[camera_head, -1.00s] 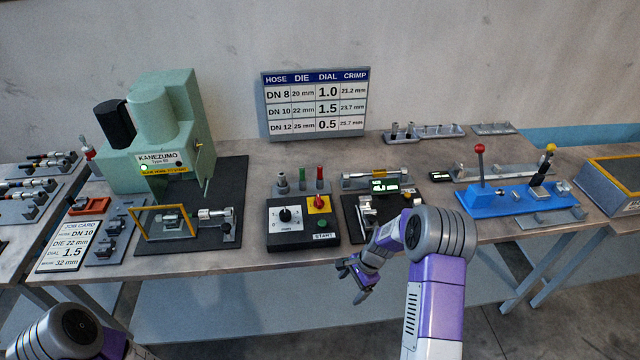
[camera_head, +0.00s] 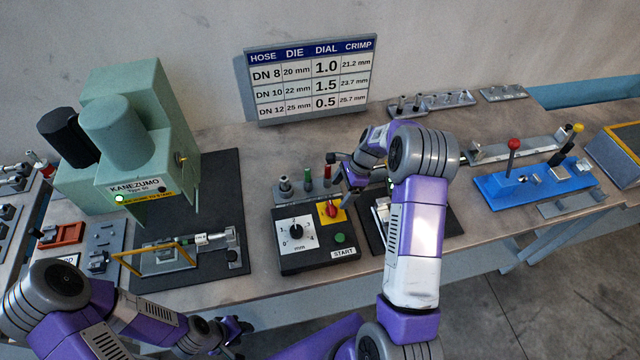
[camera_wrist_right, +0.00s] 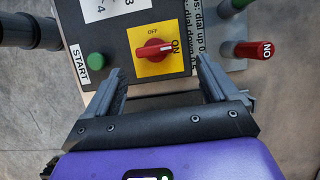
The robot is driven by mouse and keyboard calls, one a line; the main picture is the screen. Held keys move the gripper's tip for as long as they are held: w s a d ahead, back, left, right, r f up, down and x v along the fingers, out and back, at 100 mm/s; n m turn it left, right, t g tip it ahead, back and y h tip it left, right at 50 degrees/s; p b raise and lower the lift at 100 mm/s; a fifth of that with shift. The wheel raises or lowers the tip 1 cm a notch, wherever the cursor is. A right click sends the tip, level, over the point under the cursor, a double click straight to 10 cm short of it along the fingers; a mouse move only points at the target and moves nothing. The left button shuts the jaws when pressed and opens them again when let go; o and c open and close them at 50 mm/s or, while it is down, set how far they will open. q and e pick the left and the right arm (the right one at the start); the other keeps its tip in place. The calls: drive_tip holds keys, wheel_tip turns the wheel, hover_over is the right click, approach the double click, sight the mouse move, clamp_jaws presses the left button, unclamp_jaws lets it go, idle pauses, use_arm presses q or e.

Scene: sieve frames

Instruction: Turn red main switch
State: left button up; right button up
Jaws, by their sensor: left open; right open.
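The red main switch (camera_head: 331,209) sits on a yellow plate (camera_wrist_right: 149,66) at the right of the black control box. In the right wrist view the red switch (camera_wrist_right: 153,50) has its handle lying crosswise, one end toward the ON label, with OFF above it. My right gripper (camera_head: 343,178) is open and empty, just above and behind the switch. In the wrist view its two fingers (camera_wrist_right: 158,78) stand apart, on either side of the yellow plate, short of the handle. My left gripper (camera_head: 235,332) is open, low in front of the table edge, away from the switch.
The control box (camera_head: 318,262) also carries a black dial (camera_head: 296,231) and a green START button (camera_head: 340,238). Coloured pegs (camera_head: 307,178) stand just behind it. A green press (camera_head: 120,140) stands left. A blue lever base (camera_head: 540,185) lies right.

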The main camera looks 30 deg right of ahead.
sight(333, 207)
drive_tip(key=shift+f, duration=0.1)
drive_tip(key=shift+s+a+f, duration=0.3)
drive_tip(key=shift+f, duration=0.15)
drive_tip(key=shift+s+a+f, duration=0.25)
drive_tip(key=shift+f, duration=0.2)
drive_tip(key=x, duration=0.3)
drive_tip(key=shift+w+a+f+p, duration=0.1)
drive_tip(key=shift+w+f+p, duration=0.15)
drive_tip(key=shift+f+p, duration=0.1)
use_arm(q)
drive_tip(key=shift+s+r, duration=0.5)
drive_tip(key=shift+r, duration=0.1)
use_arm(e)
drive_tip(key=shift+a+f, duration=0.15)
drive_tip(key=shift+f, duration=0.3)
drive_tip(key=shift+c, duration=1.3)
drive_tip(key=c, duration=0.8)
